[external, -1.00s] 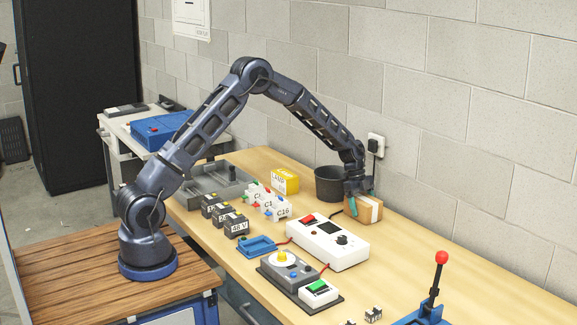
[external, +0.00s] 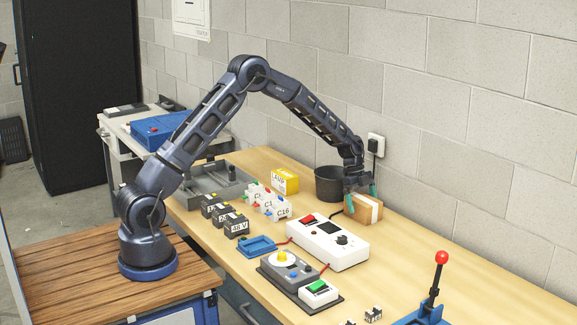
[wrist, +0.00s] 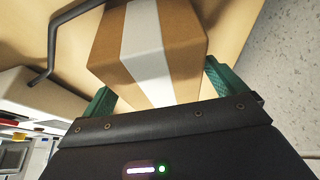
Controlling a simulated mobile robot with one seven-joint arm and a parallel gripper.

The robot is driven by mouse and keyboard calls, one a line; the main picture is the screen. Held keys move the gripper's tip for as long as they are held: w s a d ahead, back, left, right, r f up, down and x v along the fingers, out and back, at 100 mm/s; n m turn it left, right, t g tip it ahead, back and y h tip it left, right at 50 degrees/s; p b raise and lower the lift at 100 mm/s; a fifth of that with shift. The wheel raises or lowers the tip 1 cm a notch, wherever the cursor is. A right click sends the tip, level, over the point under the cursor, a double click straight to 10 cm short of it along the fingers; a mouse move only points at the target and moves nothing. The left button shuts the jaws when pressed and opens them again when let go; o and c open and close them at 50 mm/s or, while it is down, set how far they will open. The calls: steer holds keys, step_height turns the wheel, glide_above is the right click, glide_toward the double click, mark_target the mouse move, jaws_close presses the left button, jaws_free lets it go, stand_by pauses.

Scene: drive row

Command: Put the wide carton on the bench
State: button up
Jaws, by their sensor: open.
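The wide carton (external: 362,213) is a brown box with a white stripe across it. It appears to rest on the wooden bench (external: 425,250), near the wall. My gripper (external: 361,196) is right above the carton, with green fingers open on either side of it. In the wrist view the carton (wrist: 188,38) lies just ahead of and between the spread fingers of my gripper (wrist: 160,92). A gap shows beside the right finger; contact at the left finger is unclear. The carton's underside is hidden.
A dark bin (external: 328,184) stands just left of the carton. A white control box (external: 328,243) lies in front, with a black cable behind it. A wall socket (external: 376,143) is behind my gripper. Bare bench lies to the carton's right.

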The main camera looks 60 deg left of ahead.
steer(key=v, duration=0.9)
steer(key=shift+a+r, duration=0.15)
steer(key=shift+r, duration=0.2)
steer(key=shift+s+a+r, duration=0.15)
steer(key=shift+r, duration=0.45)
steer(key=s+a+r+n+t+y, duration=0.1)
steer(key=s+a+r+n, duration=0.25)
steer(key=s+r, duration=0.85)
steer(key=s+a+r+n+t+y, duration=0.15)
steer(key=s+r+n, duration=0.35)
steer(key=s+r, duration=0.7)
steer(key=s+a+f+n, duration=0.1)
steer(key=s+n, duration=0.2)
steer(key=s, duration=0.7)
steer(key=s+a+f+n+t+y, duration=0.1)
steer(key=s+a+n, duration=0.1)
steer(key=s, duration=0.8)
steer(key=s+a+f+n+t+y, duration=0.1)
steer(key=s+n, duration=0.3)
steer(key=s, duration=0.6)
steer(key=shift+s+a, duration=0.4)
steer(key=shift+a, duration=0.35)
